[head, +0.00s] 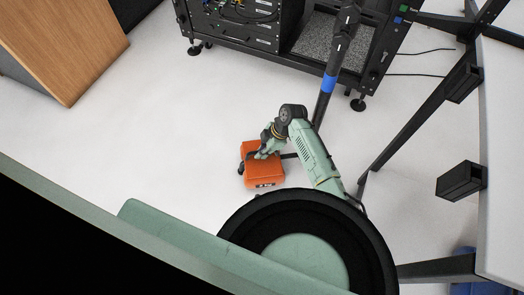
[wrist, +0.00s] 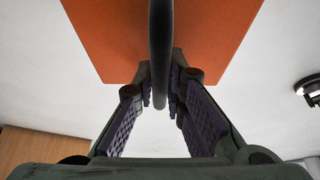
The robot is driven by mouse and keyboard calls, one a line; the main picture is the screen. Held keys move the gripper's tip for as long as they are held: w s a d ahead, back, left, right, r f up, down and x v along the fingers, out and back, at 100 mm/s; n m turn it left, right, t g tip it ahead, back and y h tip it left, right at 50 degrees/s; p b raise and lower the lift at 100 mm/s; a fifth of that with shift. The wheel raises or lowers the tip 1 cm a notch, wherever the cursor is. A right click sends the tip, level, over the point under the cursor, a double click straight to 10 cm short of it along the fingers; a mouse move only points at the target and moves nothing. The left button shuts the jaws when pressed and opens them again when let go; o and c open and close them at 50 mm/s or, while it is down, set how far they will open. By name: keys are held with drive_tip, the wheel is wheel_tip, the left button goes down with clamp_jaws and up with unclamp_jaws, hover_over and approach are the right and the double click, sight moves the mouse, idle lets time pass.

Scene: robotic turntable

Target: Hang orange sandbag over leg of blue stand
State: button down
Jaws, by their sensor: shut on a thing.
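The orange sandbag (head: 264,178) is in the middle of the head view, under my gripper (head: 262,153). In the wrist view the orange sandbag (wrist: 105,45) fills the top, with its black strap (wrist: 159,40) running down between the fingers. My gripper (wrist: 160,88) is shut on this strap. The blue stand (head: 328,84) is a dark pole with a blue band, to the right of the bag and partly behind my arm. A dark leg (head: 289,156) shows just right of the bag. I cannot tell whether bag and leg touch, or the bag's height above the floor.
A black equipment rack (head: 238,30) on feet stands at the back. A wooden panel (head: 65,45) is at the upper left. A white table (head: 503,150) with a black frame is on the right. The pale floor (head: 150,120) left of the bag is clear.

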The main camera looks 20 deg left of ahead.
drive_tip(key=shift+f+b, duration=0.3)
drive_tip(key=shift+b, duration=0.05)
idle(0.4)
drive_tip(key=c, duration=1.6)
unclamp_jaws()
drive_tip(key=shift+o, duration=0.2)
